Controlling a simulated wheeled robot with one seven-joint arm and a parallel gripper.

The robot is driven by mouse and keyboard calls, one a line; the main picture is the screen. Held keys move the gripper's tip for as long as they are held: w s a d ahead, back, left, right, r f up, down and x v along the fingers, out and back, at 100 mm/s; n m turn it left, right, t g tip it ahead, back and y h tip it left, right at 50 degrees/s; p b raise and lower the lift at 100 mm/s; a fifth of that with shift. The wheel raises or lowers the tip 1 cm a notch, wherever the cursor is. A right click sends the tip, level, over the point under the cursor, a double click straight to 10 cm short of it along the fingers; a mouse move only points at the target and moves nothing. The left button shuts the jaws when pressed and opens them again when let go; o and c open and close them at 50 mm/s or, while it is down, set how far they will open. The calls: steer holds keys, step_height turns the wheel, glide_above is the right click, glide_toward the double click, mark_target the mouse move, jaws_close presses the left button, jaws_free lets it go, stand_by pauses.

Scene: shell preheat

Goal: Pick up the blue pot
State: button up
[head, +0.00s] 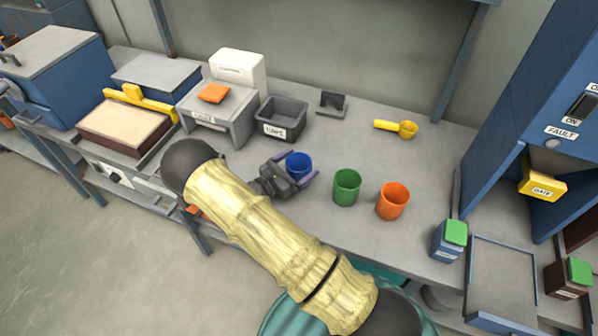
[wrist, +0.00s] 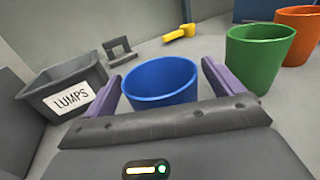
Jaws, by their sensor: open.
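The blue pot (head: 299,164) stands on the grey bench, to the left of the green and orange pots. In the wrist view the blue pot (wrist: 160,82) shows its open rim, and its lower part is hidden behind the gripper body. My gripper (head: 300,172) is open, with its purple fingers on either side of the blue pot. In the wrist view my gripper (wrist: 157,88) has one finger left of the pot and one right of it. I cannot tell whether either finger touches the pot.
A green pot (head: 346,188) and an orange pot (head: 392,202) stand close on the right. A grey bin (head: 283,112) labelled LUMPS, a dark bracket (head: 332,104) and a yellow scoop (head: 407,129) lie behind. The bench between the scoop and the pots is clear.

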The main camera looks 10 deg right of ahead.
steer(key=shift+w+d, duration=0.15)
steer(key=shift+d, duration=0.05)
stand_by(0.4)
steer(key=c, duration=1.1)
step_height(320, 180, up, 10)
steer(key=shift+r, duration=0.1)
